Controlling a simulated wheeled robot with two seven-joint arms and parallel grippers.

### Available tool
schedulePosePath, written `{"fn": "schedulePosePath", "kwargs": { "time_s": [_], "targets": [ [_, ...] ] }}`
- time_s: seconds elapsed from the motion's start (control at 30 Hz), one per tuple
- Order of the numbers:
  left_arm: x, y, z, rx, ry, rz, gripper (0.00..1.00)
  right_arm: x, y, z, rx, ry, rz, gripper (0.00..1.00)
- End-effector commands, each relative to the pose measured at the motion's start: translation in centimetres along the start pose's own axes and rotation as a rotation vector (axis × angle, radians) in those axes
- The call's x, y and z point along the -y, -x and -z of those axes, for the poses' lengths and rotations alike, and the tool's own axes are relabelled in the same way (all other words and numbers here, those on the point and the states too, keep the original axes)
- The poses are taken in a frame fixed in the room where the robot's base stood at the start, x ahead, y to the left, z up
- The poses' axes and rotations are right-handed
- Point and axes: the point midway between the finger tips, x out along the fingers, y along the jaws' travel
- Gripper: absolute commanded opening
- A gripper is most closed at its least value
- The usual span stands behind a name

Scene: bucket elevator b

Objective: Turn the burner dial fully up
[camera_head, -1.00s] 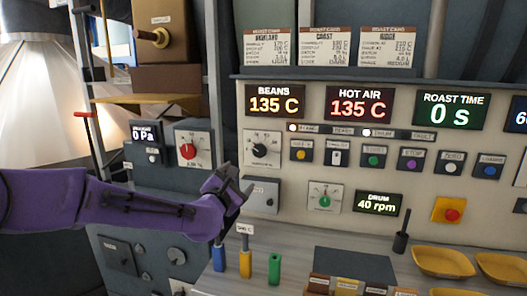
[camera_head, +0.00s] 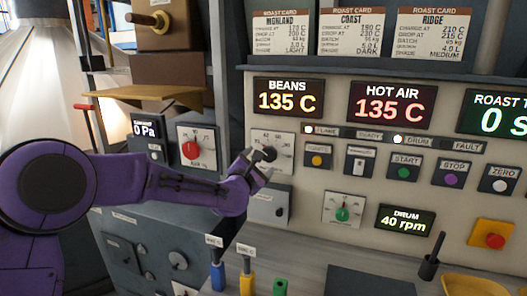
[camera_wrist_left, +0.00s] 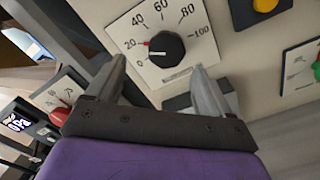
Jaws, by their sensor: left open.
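The burner dial is a black round knob (camera_wrist_left: 166,48) on a white plate (camera_wrist_left: 125,32) marked 0 to 100. In the wrist view its white pointer line is turned to the low left side, between 0 and 20, and a red mark sits near 20. In the head view the knob (camera_head: 269,154) is at the tip of my left gripper (camera_head: 257,168), which partly covers the plate. My left gripper (camera_wrist_left: 160,72) is open, its fingertips on either side just below the knob. I cannot tell whether they touch it. My right gripper is not in view.
A grey box (camera_head: 268,205) sits on the panel just below the dial. A red-knobbed dial (camera_head: 190,150) is to the left, and a green-knobbed dial (camera_head: 342,214) to the lower right. The displays read beans 135 C (camera_head: 288,98) and hot air 135 C (camera_head: 392,103).

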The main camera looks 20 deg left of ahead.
Motion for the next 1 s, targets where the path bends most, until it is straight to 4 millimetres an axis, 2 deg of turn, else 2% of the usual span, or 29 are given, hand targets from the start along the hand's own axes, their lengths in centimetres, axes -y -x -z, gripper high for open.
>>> {"fn": "schedulePosePath", "kwargs": {
  "time_s": [0.03,0.2,0.37,0.6,0.77,0.8,1.0],
  "targets": [
    [0.0,-1.3,-0.4,0.000,-0.004,0.004,0.81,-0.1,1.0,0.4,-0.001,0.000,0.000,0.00],
    [0.1,-4.3,-0.2,-0.001,-0.003,0.004,0.81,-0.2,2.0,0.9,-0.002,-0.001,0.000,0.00],
    [0.0,-5.4,0.0,-0.001,-0.001,0.000,0.81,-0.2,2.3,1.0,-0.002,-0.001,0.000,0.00],
    [0.1,-5.5,0.1,-0.001,0.000,0.001,0.81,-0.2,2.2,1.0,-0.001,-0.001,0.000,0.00],
    [0.0,-5.5,0.1,-0.001,-0.001,0.001,0.29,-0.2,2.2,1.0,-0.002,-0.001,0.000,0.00],
    [0.0,-5.4,0.1,-0.002,-0.001,0.001,0.26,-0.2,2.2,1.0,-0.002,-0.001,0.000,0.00],
    [-0.1,-5.4,0.3,-0.003,-0.008,-0.001,0.26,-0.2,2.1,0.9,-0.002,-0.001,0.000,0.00]
  ]
}}
